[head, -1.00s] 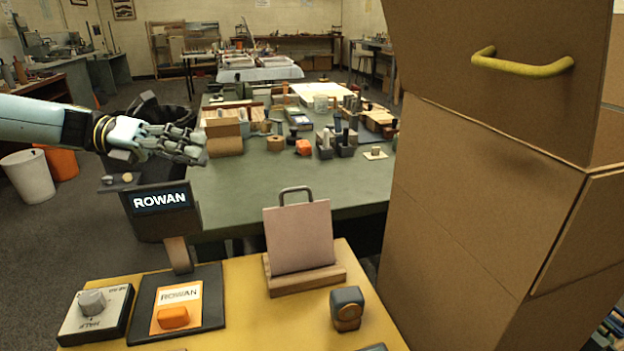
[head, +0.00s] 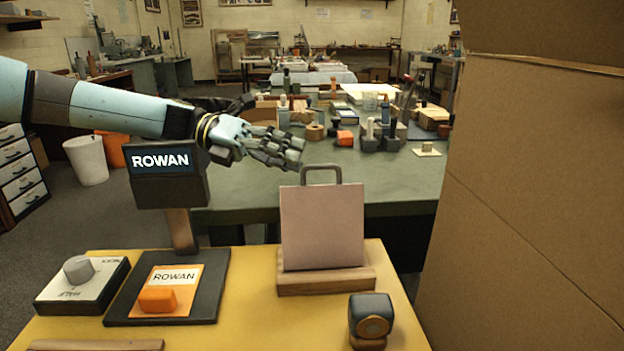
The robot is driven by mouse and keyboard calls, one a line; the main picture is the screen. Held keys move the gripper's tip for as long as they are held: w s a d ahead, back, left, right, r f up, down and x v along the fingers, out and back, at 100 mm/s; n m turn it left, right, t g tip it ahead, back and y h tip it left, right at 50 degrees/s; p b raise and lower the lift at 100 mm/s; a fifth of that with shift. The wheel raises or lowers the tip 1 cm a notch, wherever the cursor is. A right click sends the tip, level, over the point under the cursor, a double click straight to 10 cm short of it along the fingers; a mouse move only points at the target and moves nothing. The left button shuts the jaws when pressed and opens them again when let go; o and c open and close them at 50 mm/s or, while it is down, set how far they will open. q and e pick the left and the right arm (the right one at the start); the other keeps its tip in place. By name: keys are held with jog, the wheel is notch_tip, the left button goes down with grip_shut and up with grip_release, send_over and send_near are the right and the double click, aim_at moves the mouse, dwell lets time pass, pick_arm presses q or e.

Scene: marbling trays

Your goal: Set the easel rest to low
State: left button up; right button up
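What looks like the easel rest is a flat pinkish board (head: 322,228) standing nearly upright in a wooden base (head: 326,281) on the yellow table. A dark grey loop handle (head: 321,168) rises from its top edge. No low or high marking is readable on it. My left gripper (head: 290,150) reaches in from the left with its fingers stretched out, open and empty. In the picture it is just left of and above the handle, with a small gap between them. My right gripper is not in view.
A ROWAN sign (head: 163,163) on a post stands left of the board. A dial box (head: 82,286), an orange ROWAN card (head: 166,291) and a dark block (head: 370,317) lie on the yellow table. Tall cardboard (head: 530,210) blocks the right. A green table (head: 400,180) holds tools behind.

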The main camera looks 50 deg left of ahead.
aim_at(312, 165)
pick_arm(q)
jog(key=x, duration=0.1)
jog(key=b+x, duration=0.1)
jog(key=x, duration=0.1)
jog(key=shift+f+b, duration=0.25)
jog(key=shift+b, duration=0.05)
jog(key=shift+w+d+r+b, duration=0.1)
jog(key=shift+w+d+b, duration=0.2)
jog(key=shift+d, duration=0.15)
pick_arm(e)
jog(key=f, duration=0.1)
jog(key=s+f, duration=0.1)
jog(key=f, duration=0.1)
pick_arm(q)
grip_shut()
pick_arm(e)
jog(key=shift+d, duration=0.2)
